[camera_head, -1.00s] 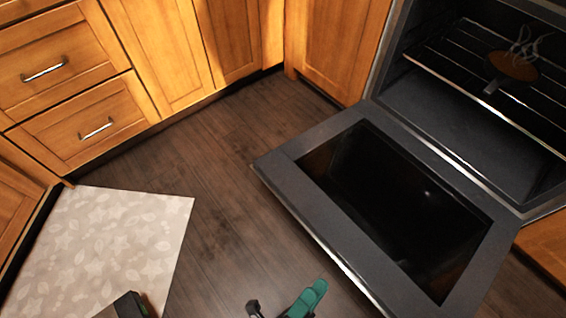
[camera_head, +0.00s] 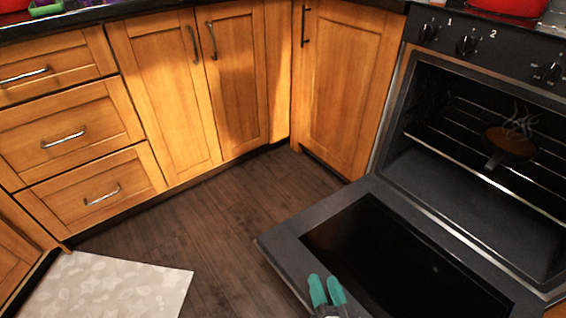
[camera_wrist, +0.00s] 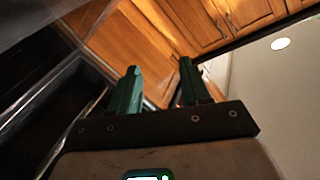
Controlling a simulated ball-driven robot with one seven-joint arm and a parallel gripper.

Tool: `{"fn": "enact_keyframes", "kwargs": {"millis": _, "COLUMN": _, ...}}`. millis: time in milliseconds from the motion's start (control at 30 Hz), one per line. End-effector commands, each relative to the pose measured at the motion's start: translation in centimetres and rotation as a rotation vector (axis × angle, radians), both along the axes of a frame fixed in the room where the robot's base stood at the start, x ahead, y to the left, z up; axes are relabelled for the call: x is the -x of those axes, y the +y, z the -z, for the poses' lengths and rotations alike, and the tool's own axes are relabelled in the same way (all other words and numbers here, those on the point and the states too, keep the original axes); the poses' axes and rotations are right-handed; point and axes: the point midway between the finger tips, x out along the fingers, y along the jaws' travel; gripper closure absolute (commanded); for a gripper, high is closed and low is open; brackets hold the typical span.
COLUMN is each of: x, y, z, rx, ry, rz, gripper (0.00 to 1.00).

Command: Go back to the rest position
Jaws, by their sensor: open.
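My gripper (camera_head: 327,291) shows at the bottom of the head view, in front of the lowered oven door. Its two green fingers are apart with nothing between them. In the wrist view my gripper (camera_wrist: 160,88) points toward wooden cabinets, and its fingers are spread and empty. The rest of my arm is mostly below the head view's edge.
The oven door (camera_head: 395,255) is folded down. Inside the oven, a pan (camera_head: 510,143) with brown contents sits on the rack (camera_head: 460,150). Wooden cabinets (camera_head: 75,140) line the left and back. A patterned mat (camera_head: 110,287) lies at lower left. Bare dark floor (camera_head: 225,215) lies between.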

Motion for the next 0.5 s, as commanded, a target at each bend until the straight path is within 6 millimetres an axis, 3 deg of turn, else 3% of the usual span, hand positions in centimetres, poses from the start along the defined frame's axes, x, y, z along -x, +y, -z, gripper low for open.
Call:
{"fn": "enact_keyframes", "kwargs": {"millis": 267, "x": 1.0, "y": -5.1, "z": -0.1, "rx": 0.257, "ry": 0.311, "rz": -0.099, "gripper": 0.53}}
{"fn": "enact_keyframes", "kwargs": {"millis": 500, "x": 5.0, "y": -10.8, "z": -1.2, "rx": 0.445, "ry": 0.604, "rz": -0.140, "gripper": 0.53}}
